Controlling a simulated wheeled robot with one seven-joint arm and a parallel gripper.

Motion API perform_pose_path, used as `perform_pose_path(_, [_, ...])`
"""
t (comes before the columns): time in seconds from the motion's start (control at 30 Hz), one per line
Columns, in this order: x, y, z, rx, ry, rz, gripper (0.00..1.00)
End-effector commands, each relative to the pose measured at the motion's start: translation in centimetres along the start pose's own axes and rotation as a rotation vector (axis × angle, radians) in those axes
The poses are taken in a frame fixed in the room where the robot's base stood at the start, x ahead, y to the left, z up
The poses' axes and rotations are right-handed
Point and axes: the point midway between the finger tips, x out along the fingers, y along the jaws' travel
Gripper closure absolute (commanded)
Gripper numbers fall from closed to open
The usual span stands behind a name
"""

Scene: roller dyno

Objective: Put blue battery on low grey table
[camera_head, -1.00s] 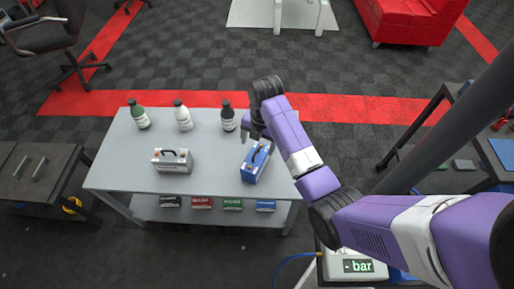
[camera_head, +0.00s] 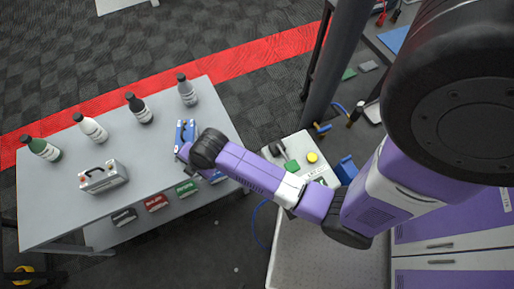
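The blue battery (camera_head: 186,133), a box with a dark top handle, is near the right end of a grey table (camera_head: 150,165). My arm reaches in from the right, and its black wrist joint (camera_head: 210,148) is just right of the battery. My gripper (camera_head: 182,154) is small and mostly hidden by the wrist, close to the battery's near side. I cannot tell whether the fingers touch the battery, nor whether they are open or shut. A pale table top (camera_head: 122,5) shows partly at the top edge.
A grey-white battery (camera_head: 104,177) and several bottles, including a green one (camera_head: 42,148) and a grey one (camera_head: 187,90), stand on the grey table. Small coloured boxes (camera_head: 155,203) sit on its lower shelf. A bench with a yellow button (camera_head: 312,157) is right of it.

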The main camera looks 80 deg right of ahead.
Motion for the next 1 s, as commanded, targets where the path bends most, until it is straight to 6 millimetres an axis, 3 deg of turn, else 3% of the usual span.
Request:
perform_pose_path(0.03, [-0.5, -2.2, -0.8, 0.061, 0.010, 0.032, 0.18])
perform_pose_path(0.27, [-5.2, -8.1, -3.0, 0.390, 0.094, 0.222, 0.18])
perform_pose_path(0.5, [-13.9, -12.1, -3.8, 0.715, 0.263, 0.383, 0.18])
perform_pose_path(0.63, [-19.8, -13.1, -3.9, 0.878, 0.390, 0.444, 0.18])
perform_pose_path(0.8, [-27.4, -13.0, -3.8, 1.055, 0.575, 0.483, 0.18])
perform_pose_path(0.9, [-30.6, -12.4, -3.7, 1.129, 0.665, 0.484, 0.18])
perform_pose_path(1.0, [-32.6, -11.8, -3.6, 1.176, 0.726, 0.479, 0.18])
